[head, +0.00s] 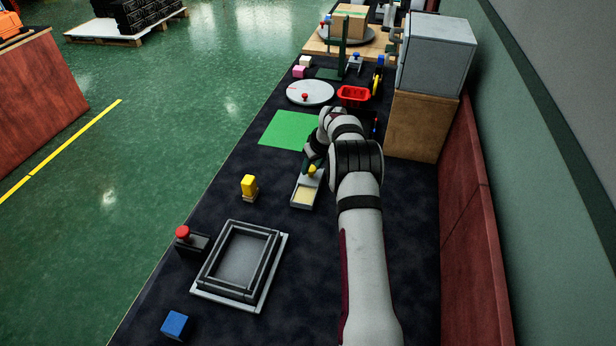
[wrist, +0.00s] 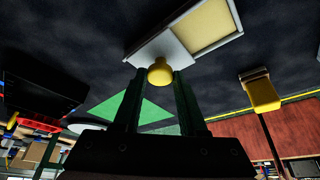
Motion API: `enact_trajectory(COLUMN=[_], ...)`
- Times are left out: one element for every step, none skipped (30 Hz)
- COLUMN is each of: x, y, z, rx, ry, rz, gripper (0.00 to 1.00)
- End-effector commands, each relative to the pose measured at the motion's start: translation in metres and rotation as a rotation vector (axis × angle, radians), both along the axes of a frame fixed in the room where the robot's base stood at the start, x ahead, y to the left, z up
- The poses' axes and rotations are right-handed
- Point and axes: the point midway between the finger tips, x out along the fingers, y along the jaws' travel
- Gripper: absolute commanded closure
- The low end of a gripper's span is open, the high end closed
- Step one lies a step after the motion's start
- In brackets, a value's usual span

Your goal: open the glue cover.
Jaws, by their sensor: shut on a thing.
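The glue box (head: 303,197) is a small pale tray on the dark table, just below the green mat in the head view. Its yellowish inside shows at the near end, and in the wrist view a wide yellow area (wrist: 205,27) lies bare. The pale glue cover (wrist: 158,46) sits at the end by my gripper and bears a round yellow knob (wrist: 160,73). My gripper (wrist: 163,78) has its dark green fingers on either side of the knob and is shut on it. In the head view my gripper (head: 311,163) and arm partly hide the cover.
A yellow block piece (head: 249,185) stands left of the box. A grey framed tray (head: 204,285), a red button (head: 183,232) and a blue cube (head: 175,324) lie nearer. The green mat (head: 285,130), white disc (head: 311,88) and red bin (head: 353,93) lie beyond.

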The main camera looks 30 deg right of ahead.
Motion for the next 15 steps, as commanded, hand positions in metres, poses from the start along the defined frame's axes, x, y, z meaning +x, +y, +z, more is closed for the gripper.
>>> enact_trajectory(x=[0.004, 0.0054, 0.0067, 0.0074, 0.0076, 0.0078, 0.0078, 0.0078, 0.0077, 0.0077, 0.0077, 0.0076, 0.0076, 0.0076, 0.0076], y=[-0.003, -0.0046, -0.0063, -0.0071, -0.0075, -0.0077, -0.0077, -0.0076, -0.0076, -0.0076, -0.0076, -0.0075, -0.0075, -0.0075, -0.0075], z=[-0.0005, -0.0005, -0.0002, -0.0001, -0.0003, -0.0002, -0.0002, -0.0001, -0.0002, -0.0002, -0.0002, -0.0001, -0.0001, -0.0001, -0.0001], rx=[0.001, 0.0, 0.0, 0.0, 0.0, 0.002, 0.002, 0.002, 0.001, 0.001, 0.001, 0.001, 0.0, 0.0, 0.0], ry=[-0.002, -0.001, -0.001, -0.001, 0.0, 0.001, 0.001, 0.001, 0.001, 0.001, 0.001, 0.001, 0.001, 0.001, 0.001], rz=[-0.001, -0.001, -0.001, -0.001, -0.001, -0.001, -0.001, -0.001, -0.001, -0.001, -0.001, -0.001, -0.001, -0.001, -0.001], gripper=[1.0, 1.0, 1.0, 1.0, 1.0, 1.0, 1.0, 1.0, 1.0, 1.0, 1.0, 1.0, 1.0, 0.54, 0.47])
